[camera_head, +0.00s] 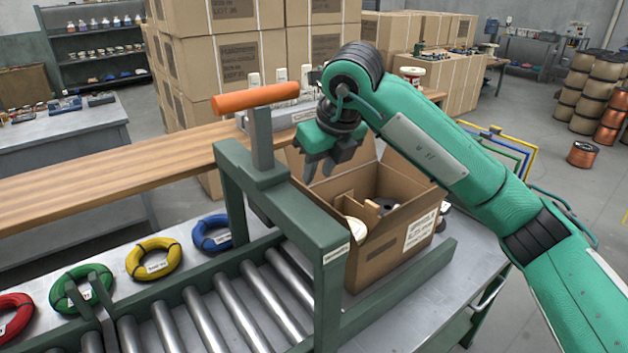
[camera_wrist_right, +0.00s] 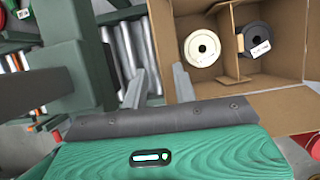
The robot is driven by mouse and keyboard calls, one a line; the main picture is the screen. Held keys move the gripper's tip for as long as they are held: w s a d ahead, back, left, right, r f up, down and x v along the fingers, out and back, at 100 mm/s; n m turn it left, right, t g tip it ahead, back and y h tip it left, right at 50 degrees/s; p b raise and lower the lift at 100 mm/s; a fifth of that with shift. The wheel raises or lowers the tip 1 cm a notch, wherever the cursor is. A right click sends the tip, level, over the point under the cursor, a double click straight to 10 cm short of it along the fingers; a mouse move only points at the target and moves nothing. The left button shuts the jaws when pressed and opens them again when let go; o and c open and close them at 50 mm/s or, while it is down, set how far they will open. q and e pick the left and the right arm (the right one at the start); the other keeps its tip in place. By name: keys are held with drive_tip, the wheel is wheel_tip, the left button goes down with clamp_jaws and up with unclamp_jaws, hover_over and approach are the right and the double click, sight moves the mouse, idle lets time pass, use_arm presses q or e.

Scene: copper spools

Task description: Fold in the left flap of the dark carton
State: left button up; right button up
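The brown carton (camera_head: 385,265) stands open beyond the green frame in the head view, with raised flaps at its back and right. Its left side is partly hidden by the frame and my gripper, so I cannot tell exactly how the left flap lies. Inside are a cardboard divider (camera_wrist_right: 228,45), a white spool (camera_wrist_right: 202,47) and a dark spool (camera_wrist_right: 256,38). My right gripper (camera_head: 320,171) points down above the carton's left side. Its fingers are apart, with nothing seen held between them; they also show in the right wrist view (camera_wrist_right: 160,88). My left gripper is not in view.
A green frame (camera_head: 325,228) with an orange handle (camera_head: 255,97) stands over the roller conveyor (camera_head: 205,318), close left of the carton. Coloured coils (camera_head: 153,258) lie along the conveyor's far side. A wooden bench (camera_head: 110,172) and stacked boxes (camera_head: 238,62) are behind.

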drive_tip(key=shift+x, duration=2.35)
drive_tip(key=shift+s, duration=0.1)
clamp_jaws()
